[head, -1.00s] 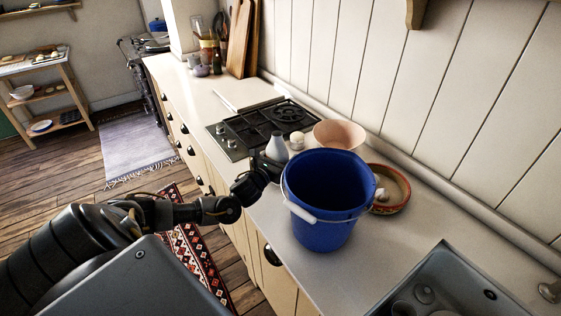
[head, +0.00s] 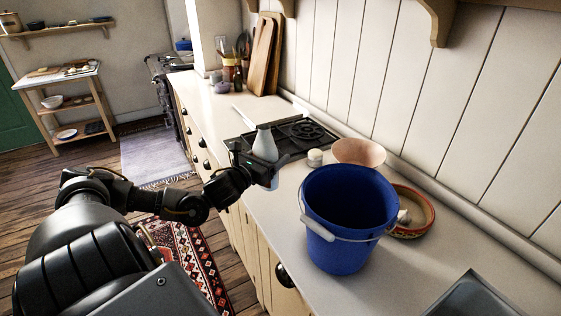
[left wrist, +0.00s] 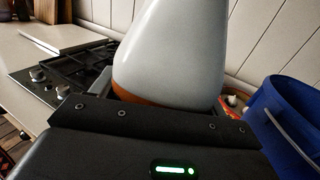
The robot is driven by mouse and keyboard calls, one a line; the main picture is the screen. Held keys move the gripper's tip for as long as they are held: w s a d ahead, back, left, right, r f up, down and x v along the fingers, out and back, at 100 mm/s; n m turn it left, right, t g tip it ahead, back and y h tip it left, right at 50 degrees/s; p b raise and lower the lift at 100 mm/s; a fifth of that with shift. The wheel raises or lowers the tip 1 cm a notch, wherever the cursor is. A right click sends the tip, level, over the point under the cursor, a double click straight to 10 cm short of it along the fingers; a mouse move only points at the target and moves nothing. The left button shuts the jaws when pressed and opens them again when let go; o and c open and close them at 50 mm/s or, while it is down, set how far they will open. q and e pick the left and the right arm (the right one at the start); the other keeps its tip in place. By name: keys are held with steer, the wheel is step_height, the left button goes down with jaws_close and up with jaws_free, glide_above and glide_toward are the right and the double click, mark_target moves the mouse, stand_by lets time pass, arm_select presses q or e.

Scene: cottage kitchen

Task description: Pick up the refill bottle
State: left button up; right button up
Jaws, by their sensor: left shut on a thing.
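The refill bottle (head: 265,143) is pale grey-white with a narrow neck, and it stands upright in the head view in front of the hob. My left gripper (head: 266,162) is shut around its body. A bit of the bottle shows below the jaws, but I cannot tell whether its base touches the counter. In the left wrist view the bottle (left wrist: 170,50) rises large above the gripper (left wrist: 160,115), with an orange-brown band low on it. Its top is cut off there. My right gripper is not in view.
A blue bucket (head: 345,245) with a pale handle stands close to the right of the bottle. Behind it are a pink bowl (head: 359,152), a small white jar (head: 315,157) and a terracotta dish (head: 425,228). The hob (head: 300,138) lies behind; a sink (head: 475,297) is at lower right.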

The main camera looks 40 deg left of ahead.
mark_target(255, 154)
arm_select(q)
steer(key=shift+s+a+r+b, duration=0.1)
steer(key=shift+s+a+r, duration=0.2)
steer(key=shift+s, duration=0.35)
steer(key=shift+s+a+r+b, duration=0.15)
steer(key=shift+s+a+r, duration=0.15)
steer(key=shift+s, duration=0.35)
steer(key=shift+s+a+r+b, duration=0.1)
steer(key=shift+s+a+r, duration=0.2)
steer(key=shift+s, duration=0.35)
steer(key=shift+r, duration=0.1)
